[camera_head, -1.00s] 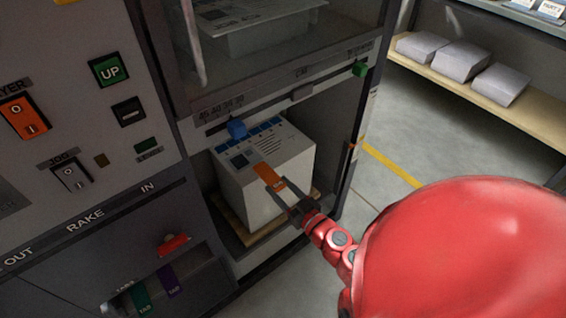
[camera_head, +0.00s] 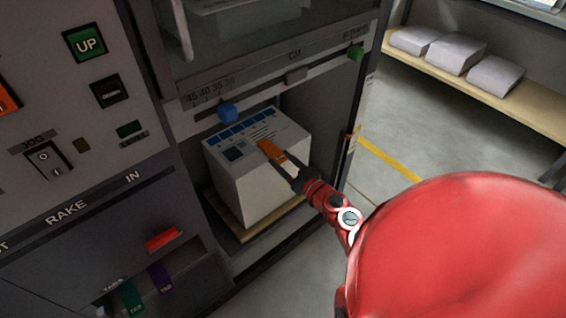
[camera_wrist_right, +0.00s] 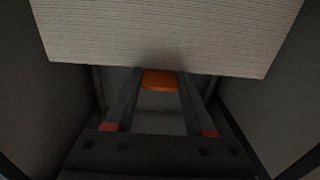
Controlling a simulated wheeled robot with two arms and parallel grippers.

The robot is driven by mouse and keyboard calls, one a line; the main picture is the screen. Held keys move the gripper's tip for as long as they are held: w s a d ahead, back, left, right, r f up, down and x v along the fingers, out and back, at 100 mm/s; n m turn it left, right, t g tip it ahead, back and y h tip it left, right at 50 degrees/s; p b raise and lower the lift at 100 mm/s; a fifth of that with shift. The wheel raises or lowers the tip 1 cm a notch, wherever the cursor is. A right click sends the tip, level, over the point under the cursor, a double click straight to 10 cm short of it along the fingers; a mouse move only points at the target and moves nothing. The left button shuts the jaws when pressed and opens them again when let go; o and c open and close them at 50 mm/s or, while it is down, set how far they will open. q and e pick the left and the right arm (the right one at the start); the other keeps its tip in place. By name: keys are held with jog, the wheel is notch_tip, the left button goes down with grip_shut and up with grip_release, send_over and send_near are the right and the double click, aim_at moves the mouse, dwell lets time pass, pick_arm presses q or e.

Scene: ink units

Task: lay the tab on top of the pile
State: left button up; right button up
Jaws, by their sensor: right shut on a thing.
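The orange tab (camera_head: 270,150) lies over the top face of the pile near its front edge. The pile (camera_head: 250,180) is a white block of sheets with a blue printed top, on a wooden board inside the machine bay. My right gripper (camera_head: 281,166) is shut on the near end of the tab at the pile's front edge. In the right wrist view the tab (camera_wrist_right: 159,80) shows between the fingers, with the pile's striped side (camera_wrist_right: 170,35) just beyond. I cannot tell whether the tab touches the pile's top. My left gripper is not in view.
A blue slider (camera_head: 228,112) on the scale bar sits just above the pile. The bay's right post (camera_head: 350,120) stands close to my right arm. A slot at lower left holds a green tab (camera_head: 130,297) and a purple tab (camera_head: 160,279). Wrapped stacks (camera_head: 455,54) lie on a shelf.

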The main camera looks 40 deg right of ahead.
jog(key=shift+f, duration=0.15)
jog(key=o, duration=1.3)
